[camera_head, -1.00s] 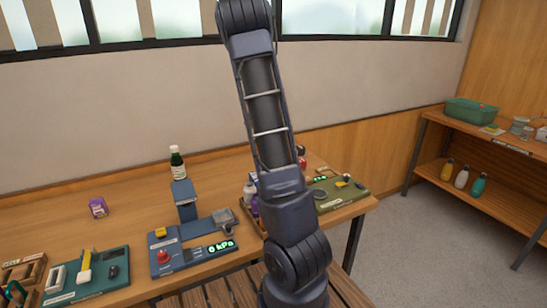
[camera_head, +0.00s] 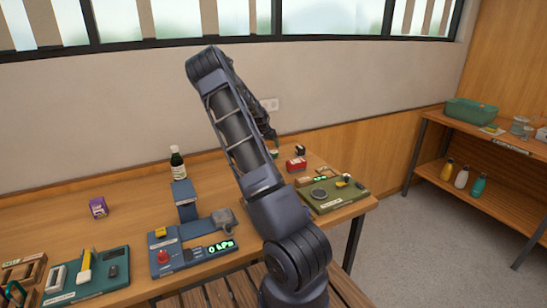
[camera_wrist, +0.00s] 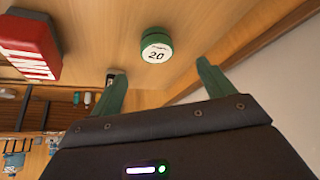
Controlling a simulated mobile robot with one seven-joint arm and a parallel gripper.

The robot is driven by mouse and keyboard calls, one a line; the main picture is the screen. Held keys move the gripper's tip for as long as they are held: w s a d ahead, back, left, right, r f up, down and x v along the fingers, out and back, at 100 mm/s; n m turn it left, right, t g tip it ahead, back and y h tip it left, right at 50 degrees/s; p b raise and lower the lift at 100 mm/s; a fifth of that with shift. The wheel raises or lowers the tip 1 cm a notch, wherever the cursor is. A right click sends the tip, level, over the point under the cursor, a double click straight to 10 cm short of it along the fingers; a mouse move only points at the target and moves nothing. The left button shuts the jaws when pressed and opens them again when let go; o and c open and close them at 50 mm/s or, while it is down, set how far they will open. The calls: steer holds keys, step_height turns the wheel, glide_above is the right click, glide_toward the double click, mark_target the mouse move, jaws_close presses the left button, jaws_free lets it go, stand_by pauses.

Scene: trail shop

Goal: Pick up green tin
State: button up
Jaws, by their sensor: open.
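The green tin (camera_wrist: 156,46) is a short round tin with a pale lid marked 20. In the wrist view it is on the wooden table top, at upper centre. My gripper (camera_wrist: 160,69) is open and empty, with its two green fingers apart. The tin shows beyond the fingertips, roughly in line with the gap between them and not between the fingers. In the head view my arm covers much of this area. A small green patch there, beside the arm, is too small to tell as tin or finger.
A red box with a white striped label (camera_wrist: 30,45) lies left of the tin; a red item (camera_head: 296,164) shows in the head view. The wall rises behind.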

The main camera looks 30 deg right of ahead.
mark_target(273, 151)
steer(key=x, duration=0.9)
steer(key=shift+s+d, duration=0.15)
steer(key=c, duration=1.1)
